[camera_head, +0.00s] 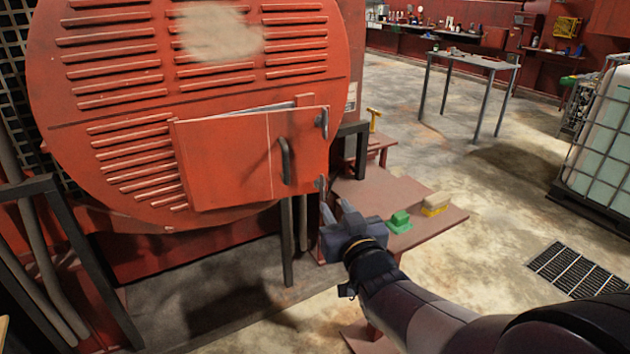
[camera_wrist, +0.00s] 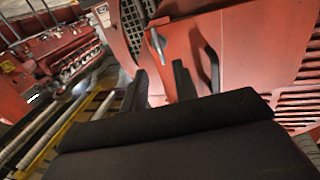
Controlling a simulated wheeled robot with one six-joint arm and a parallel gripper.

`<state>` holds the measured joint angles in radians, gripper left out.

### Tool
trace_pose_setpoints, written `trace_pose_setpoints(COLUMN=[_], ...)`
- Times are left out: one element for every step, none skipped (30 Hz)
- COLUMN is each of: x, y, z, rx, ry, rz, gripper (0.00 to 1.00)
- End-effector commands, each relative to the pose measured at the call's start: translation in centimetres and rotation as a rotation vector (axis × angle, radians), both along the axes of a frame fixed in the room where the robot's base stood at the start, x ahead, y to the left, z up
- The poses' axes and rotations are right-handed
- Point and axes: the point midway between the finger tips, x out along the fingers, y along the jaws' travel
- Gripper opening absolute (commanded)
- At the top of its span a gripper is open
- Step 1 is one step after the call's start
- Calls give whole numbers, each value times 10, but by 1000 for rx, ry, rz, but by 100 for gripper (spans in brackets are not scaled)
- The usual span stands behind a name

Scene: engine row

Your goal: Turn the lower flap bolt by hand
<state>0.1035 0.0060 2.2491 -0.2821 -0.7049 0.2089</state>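The orange-red flap (camera_head: 230,155) on the round engine cover has a dark handle (camera_head: 285,160). An upper bolt (camera_head: 322,122) and a lower bolt (camera_head: 321,184) sit at its right edge. My gripper (camera_head: 334,206) is just below and right of the lower bolt, pointing up toward it. In the wrist view my gripper (camera_wrist: 159,72) has its two dark fingers apart, with nothing between them. A light bolt (camera_wrist: 157,42) shows just beyond the fingertips, beside the handle (camera_wrist: 211,55); I cannot tell for sure which bolt this is.
A small red table (camera_head: 440,211) beside my gripper carries a green block (camera_head: 399,221) and a yellow-tan brush-like block (camera_head: 436,204). A yellow-handled tool (camera_head: 374,118) stands behind it. A floor grate (camera_head: 575,270) and a caged tank (camera_head: 603,135) are at the right. Open floor lies between.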

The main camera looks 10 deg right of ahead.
Motion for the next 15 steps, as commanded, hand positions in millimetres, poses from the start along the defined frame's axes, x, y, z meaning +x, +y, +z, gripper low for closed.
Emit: trace_pose_setpoints(x=[8, 13, 19, 23, 28, 34, 38, 43, 48, 52, 56, 60, 63, 66, 69], y=[1, 1, 2, 2, 3, 3, 3, 3, 4, 4, 4, 5, 5, 5, 5], z=[0, 0, 0, 0, 0, 0, 0, 0, 0, 0, 0, 1, 0, 0, 1], rx=[1, 2, 2, 1, 0, 0, 1, 1, 1, 1, 1, 0, 0, 0, 0], ry=[2, 3, 2, 3, 3, 3, 2, 3, 2, 3, 2, 2, 2, 2, 1], rz=[1, 0, 1, 1, 1, 1, 0, 0, 0, 0, 0, 0, 0, 0, 0], gripper=[28, 28, 28, 28, 28, 28, 28, 28, 28, 28, 28, 28, 28, 28, 28])
